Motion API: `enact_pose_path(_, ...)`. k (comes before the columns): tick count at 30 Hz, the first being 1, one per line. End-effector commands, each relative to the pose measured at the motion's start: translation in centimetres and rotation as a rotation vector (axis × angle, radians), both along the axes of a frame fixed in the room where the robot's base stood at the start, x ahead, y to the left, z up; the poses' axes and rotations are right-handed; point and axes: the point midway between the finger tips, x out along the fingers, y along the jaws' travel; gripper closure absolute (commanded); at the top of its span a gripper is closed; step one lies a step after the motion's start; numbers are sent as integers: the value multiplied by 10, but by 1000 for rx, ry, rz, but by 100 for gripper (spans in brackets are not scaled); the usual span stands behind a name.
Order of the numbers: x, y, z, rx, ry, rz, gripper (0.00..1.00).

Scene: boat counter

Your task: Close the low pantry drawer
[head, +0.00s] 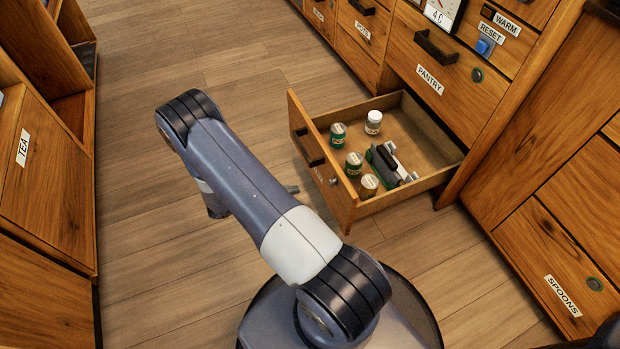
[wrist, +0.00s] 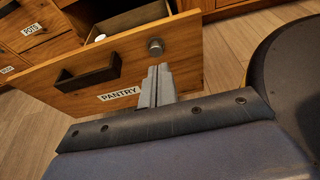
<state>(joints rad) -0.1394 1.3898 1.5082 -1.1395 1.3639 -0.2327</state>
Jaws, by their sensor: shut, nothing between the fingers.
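The low pantry drawer (head: 352,214) stands pulled out from the cabinet in the head view, with jars and other items inside. Its wooden front (wrist: 185,73) fills much of the wrist view, with a dark bar handle (wrist: 88,76), a PANTRY label (wrist: 120,95) and a round metal knob-like fitting (wrist: 156,46). My gripper (wrist: 158,72) is shut and empty. Its fingertips point at the drawer front, just below the round fitting and right of the handle; I cannot tell whether they touch. In the head view my arm hides most of the gripper, and a fingertip (head: 292,189) shows left of the drawer front.
The drawer holds several jars (head: 354,163) and a dark and green item (head: 383,160). An upper drawer labelled PANTRY (head: 440,60) is shut above. A cabinet with a TEA label (head: 35,175) stands left. The wooden floor (head: 200,60) between is clear. A SPOONS drawer (head: 555,265) is at right.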

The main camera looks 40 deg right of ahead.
Motion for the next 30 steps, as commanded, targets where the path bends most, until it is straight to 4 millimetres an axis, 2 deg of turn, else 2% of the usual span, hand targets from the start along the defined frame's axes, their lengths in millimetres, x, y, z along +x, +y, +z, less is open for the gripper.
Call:
enact_pose_path(5,-7,-22,-9,1,1,-7,100)
enact_pose_path(15,-23,-87,-30,1,0,-8,100)
enact_pose_path(18,-26,-103,-31,2,-1,-8,100)
enact_pose_path(24,-31,-123,-30,3,-1,-4,100)
enact_pose_path(30,-32,-129,-29,2,-1,-2,100)
